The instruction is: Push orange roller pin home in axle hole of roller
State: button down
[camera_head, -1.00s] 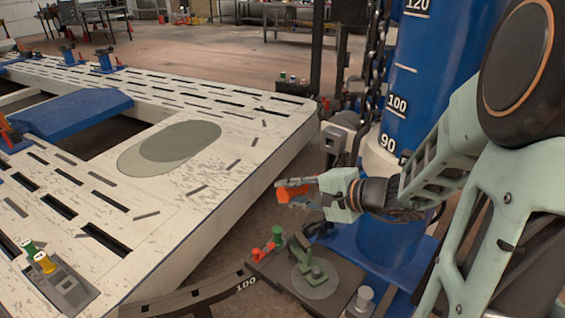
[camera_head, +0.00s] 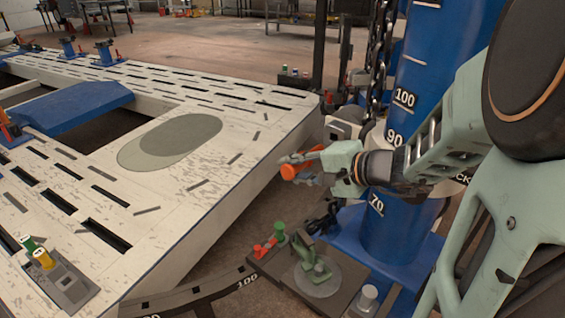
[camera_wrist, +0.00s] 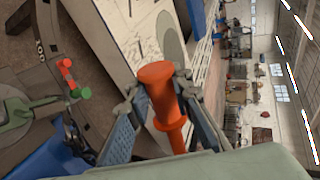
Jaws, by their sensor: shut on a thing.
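The orange roller pin (camera_head: 291,171) is held in my gripper (camera_head: 306,168), between the bench's right edge and the blue column. In the wrist view the pin (camera_wrist: 157,76) has a wide round head and a narrower shank. My gripper (camera_wrist: 158,112) is shut on it there, with a blue-grey finger pad on each side. The pin is clear of the bench and touches only the fingers as far as I can see. I cannot make out the roller or its axle hole in either view.
The white slotted bench (camera_head: 200,205) fills the left. The blue marked column (camera_head: 392,222) stands close behind my wrist, with a chain (camera_head: 378,75) alongside. Below my gripper is a dark pedestal with a green fixture (camera_head: 316,268) and red and green knobs.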

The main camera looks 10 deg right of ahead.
aim_at(322, 149)
jog(key=shift+w+d, duration=1.4)
jog(key=shift+d, duration=0.15)
jog(key=shift+b, duration=1.25)
dwell(0.4)
jog(key=shift+w+d, duration=2.15)
jog(key=shift+d, duration=0.25)
dwell(0.5)
jog(key=c, duration=1.7)
grip_release()
jog(key=shift+o, duration=0.2)
